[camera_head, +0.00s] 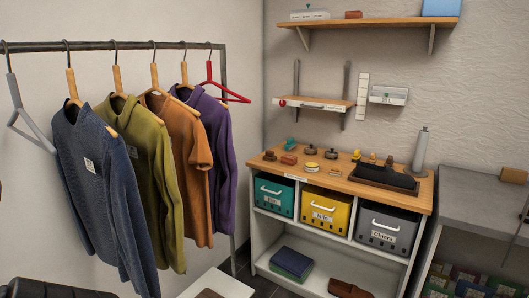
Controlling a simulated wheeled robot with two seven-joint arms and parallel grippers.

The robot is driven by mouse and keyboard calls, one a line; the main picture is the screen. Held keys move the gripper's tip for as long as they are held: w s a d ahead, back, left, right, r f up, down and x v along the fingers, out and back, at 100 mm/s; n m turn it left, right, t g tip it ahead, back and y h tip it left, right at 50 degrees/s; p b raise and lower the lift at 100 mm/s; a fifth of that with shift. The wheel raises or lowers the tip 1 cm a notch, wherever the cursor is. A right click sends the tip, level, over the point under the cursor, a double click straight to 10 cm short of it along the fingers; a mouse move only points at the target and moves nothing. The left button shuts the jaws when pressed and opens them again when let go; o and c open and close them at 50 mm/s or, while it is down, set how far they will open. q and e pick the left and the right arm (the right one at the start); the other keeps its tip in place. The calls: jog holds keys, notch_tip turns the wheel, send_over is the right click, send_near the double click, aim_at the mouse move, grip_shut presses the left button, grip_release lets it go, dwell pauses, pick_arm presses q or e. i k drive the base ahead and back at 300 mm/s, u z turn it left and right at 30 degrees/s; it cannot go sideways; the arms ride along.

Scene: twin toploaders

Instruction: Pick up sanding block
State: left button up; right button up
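Neither of my grippers shows in the head view. No block is clearly marked as the sanding block. A tan-brown block (513,175) lies on the grey counter at the far right. A reddish-brown block (289,159) lies on the wooden worktop (345,183) among small round tins. Another reddish-brown block (353,14) is on the upper wall shelf (385,22). I cannot tell which of these is the sanding block.
A clothes rail (130,45) with several garments fills the left. Below the worktop stand a teal bin (275,196), a yellow bin (326,211) and a grey bin (386,229). A dark tray (383,178) and a grey bottle (420,150) are on the worktop's right. The grey counter (465,190) is mostly clear.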

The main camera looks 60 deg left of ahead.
aim_at(269, 156)
jog(key=u, duration=0.55)
jog(key=i, duration=2.3)
jog(key=u, duration=2)
jog(key=i, duration=0.95)
jog(key=u, duration=1)
